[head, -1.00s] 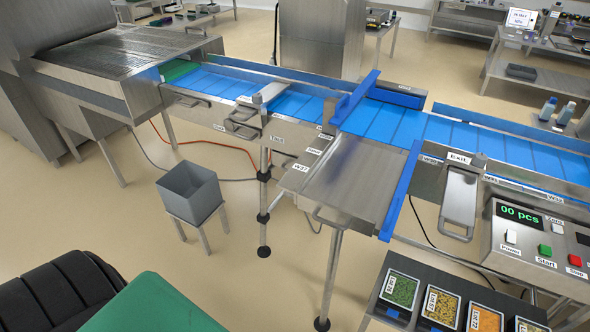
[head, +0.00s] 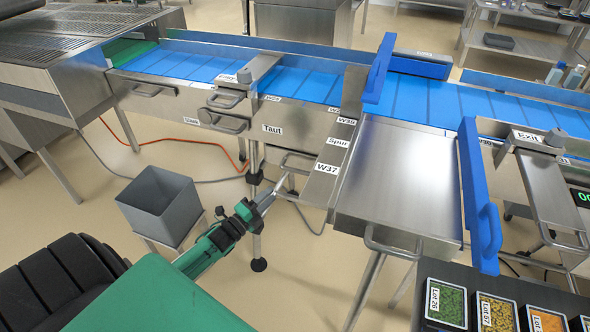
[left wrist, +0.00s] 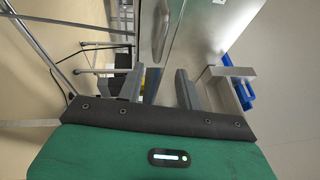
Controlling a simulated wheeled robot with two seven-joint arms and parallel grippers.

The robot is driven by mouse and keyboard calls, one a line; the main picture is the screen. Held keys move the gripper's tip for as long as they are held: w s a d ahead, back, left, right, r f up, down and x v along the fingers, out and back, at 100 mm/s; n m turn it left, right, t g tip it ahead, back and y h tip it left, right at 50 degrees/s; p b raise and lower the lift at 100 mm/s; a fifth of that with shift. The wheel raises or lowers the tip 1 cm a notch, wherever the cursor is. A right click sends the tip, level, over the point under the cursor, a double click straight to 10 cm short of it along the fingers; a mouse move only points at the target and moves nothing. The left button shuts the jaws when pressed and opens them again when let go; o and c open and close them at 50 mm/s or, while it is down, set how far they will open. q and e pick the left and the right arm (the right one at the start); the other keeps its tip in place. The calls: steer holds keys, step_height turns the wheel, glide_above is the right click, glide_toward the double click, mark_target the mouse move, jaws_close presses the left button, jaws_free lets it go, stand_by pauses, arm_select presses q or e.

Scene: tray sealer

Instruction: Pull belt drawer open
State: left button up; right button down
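The steel conveyor front carries several bar handles, and I cannot tell for sure which front is the belt drawer. One handle (head: 149,91) is at the far left, and two more (head: 222,121) sit one above the other left of the "Taut" label. My left gripper (head: 272,189) is just below and left of that loop, pointing up and right. Contact is not clear. In the left wrist view its two fingers (left wrist: 168,87) are apart with nothing held, near a steel face (left wrist: 205,35). My right gripper is not in view.
A grey bin (head: 160,205) stands on a low stand left of my left arm. A steel table (head: 400,180) with a front handle and a blue guide (head: 475,195) lies to the right. Ingredient trays (head: 447,303) are at lower right. An orange cable runs across the floor.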

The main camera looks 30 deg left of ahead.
mark_target(296, 171)
arm_select(q)
steer(key=x, duration=1.3)
steer(key=shift+w+d+p, duration=0.15)
steer(key=shift+w+p, duration=0.1)
steer(key=shift+p, duration=0.1)
jaws_close()
